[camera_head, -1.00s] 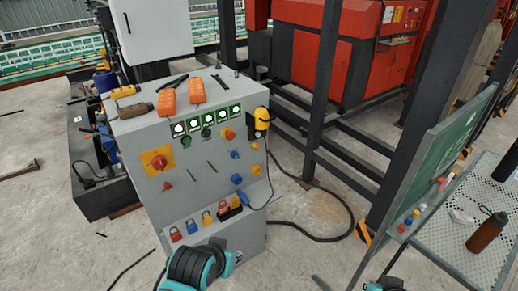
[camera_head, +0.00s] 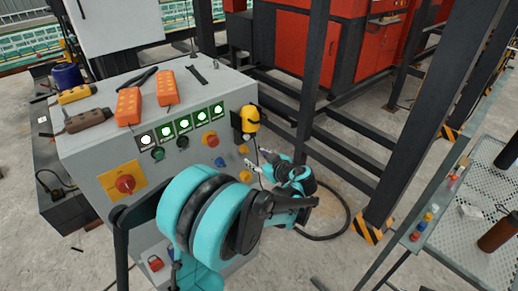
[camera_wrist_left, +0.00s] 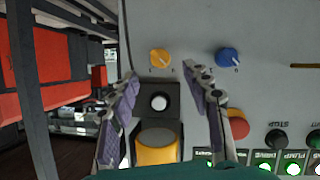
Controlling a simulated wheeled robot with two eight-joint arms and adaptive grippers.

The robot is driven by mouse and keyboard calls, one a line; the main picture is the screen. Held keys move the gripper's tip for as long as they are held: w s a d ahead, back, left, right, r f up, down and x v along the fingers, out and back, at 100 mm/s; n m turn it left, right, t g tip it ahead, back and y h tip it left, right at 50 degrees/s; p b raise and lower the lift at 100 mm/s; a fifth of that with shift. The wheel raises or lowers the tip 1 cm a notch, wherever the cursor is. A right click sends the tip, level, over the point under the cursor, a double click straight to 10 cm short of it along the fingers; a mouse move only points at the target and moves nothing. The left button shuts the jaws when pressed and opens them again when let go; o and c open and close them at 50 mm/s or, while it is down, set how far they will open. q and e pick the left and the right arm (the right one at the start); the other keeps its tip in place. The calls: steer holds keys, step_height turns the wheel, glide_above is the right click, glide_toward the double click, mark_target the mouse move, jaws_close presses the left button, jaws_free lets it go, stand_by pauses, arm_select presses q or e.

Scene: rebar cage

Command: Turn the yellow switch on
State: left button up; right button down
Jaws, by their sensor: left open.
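The grey control panel's slanted face (camera_head: 100,165) carries a small yellow rotary knob (camera_head: 243,149) near its right edge, below a black holder with a yellow device. In the left wrist view, which is upside down, a yellow knob (camera_wrist_left: 160,58) with a pointer lies just beyond and between my fingertips. My left gripper (camera_wrist_left: 160,77) is open, with nothing between its tips. In the head view my left gripper (camera_head: 263,161) is beside the panel's right edge, near the yellow knobs. My right gripper does not show.
A blue knob (camera_wrist_left: 228,57) and a red button (camera_wrist_left: 237,124) are close to my fingers. The yellow device (camera_head: 250,121) hangs near the gripper. Orange pendants (camera_head: 128,106) lie on the panel top. Dark steel posts (camera_head: 312,80) stand to the right.

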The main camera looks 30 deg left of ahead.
mark_target(247, 152)
arm_select(q)
steer(key=b+x, duration=0.2)
steer(key=x, duration=0.5)
steer(key=shift+w+a, duration=0.2)
steer(key=shift+a, duration=0.15)
jaws_close()
